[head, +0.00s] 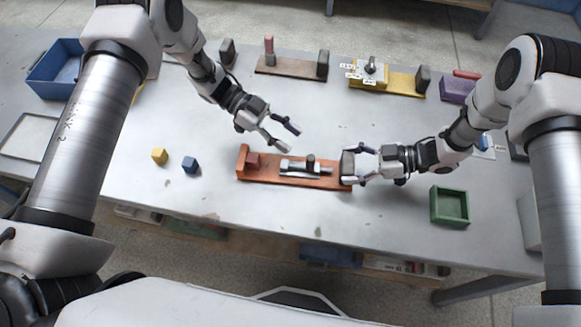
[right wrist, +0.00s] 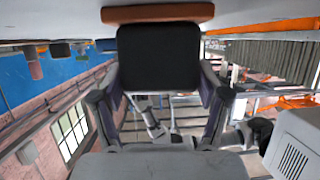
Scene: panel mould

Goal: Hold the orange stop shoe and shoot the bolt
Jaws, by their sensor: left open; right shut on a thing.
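The orange board (head: 262,178) lies on the near middle of the table. On it is a silver bolt (head: 295,168) with a dark upright knob (head: 311,160). A dark grey block, the stop shoe (head: 347,165), stands at the board's right end. My right gripper (head: 358,165) is shut on this shoe from the right. In the right wrist view the dark shoe (right wrist: 158,58) fills the space between the fingers, and the orange-brown board end (right wrist: 158,13) shows beyond it. My left gripper (head: 290,138) is open and empty, above and behind the bolt, apart from it.
A yellow block (head: 159,156) and a blue block (head: 190,165) lie left of the board. A green tray (head: 450,219) is at right. Behind are a brown board (head: 285,67) and a yellow board (head: 400,82). A blue bin (head: 57,75) stands far left.

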